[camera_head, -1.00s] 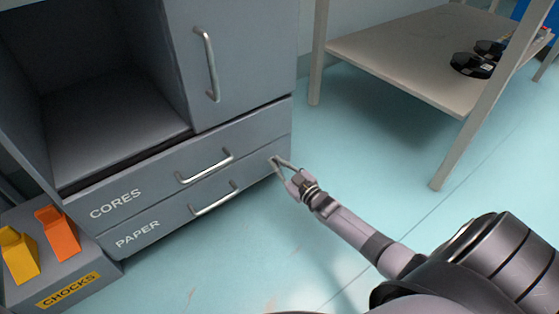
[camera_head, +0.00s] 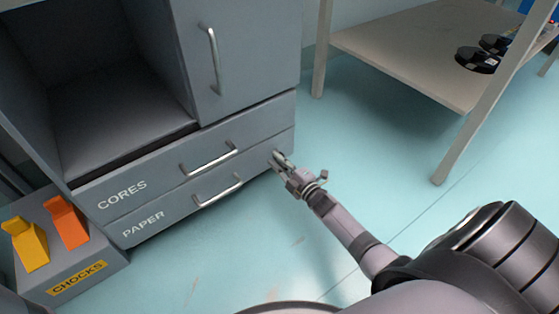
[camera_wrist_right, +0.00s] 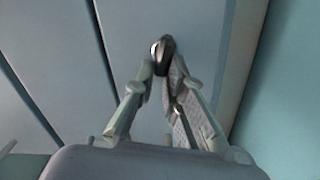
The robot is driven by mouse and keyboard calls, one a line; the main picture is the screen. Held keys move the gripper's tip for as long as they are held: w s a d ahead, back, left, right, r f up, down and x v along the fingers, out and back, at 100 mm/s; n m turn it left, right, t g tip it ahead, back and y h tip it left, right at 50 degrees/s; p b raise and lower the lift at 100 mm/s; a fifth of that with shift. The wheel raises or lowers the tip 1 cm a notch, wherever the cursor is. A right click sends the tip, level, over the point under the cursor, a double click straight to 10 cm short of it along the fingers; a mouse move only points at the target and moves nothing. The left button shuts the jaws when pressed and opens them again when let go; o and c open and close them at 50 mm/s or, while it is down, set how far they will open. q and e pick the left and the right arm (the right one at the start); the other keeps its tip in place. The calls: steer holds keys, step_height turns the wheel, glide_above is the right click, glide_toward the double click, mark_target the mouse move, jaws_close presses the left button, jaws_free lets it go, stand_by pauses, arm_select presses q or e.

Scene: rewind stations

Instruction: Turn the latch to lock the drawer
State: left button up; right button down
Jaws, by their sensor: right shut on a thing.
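The grey cabinet has two closed drawers at its base, the CORES drawer (camera_head: 150,182) above and the PAPER drawer (camera_head: 170,213) below. A small metal latch (camera_head: 276,154) sits at the right end of the drawer front. My right gripper (camera_head: 279,160) reaches it from the lower right. In the right wrist view, the latch (camera_wrist_right: 163,46) shows as a dark, shiny knob between the fingertips of my right gripper (camera_wrist_right: 164,70), which are shut on it. The fingers hide part of the latch. My left gripper is not in view.
Bar handles stand out from both drawers, one on CORES (camera_head: 209,158) and one on PAPER (camera_head: 218,190). A CHOCKS box (camera_head: 110,262) with yellow and orange blocks stands at the left. A shelf table (camera_head: 400,62) stands at the right. Floor between is clear.

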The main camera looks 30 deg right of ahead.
steer(key=shift+a+f+n+b, duration=0.1)
steer(key=shift+f+n+b, duration=0.1)
steer(key=shift+n, duration=0.65)
steer(key=shift+f+n+b, duration=0.1)
steer(key=shift+n+b, duration=0.05)
steer(key=shift+n, duration=0.7)
steer(key=c, duration=1.6)
jaws_free()
steer(key=shift+c, duration=0.2)
steer(key=s, duration=1.2)
steer(key=shift+d, duration=0.45)
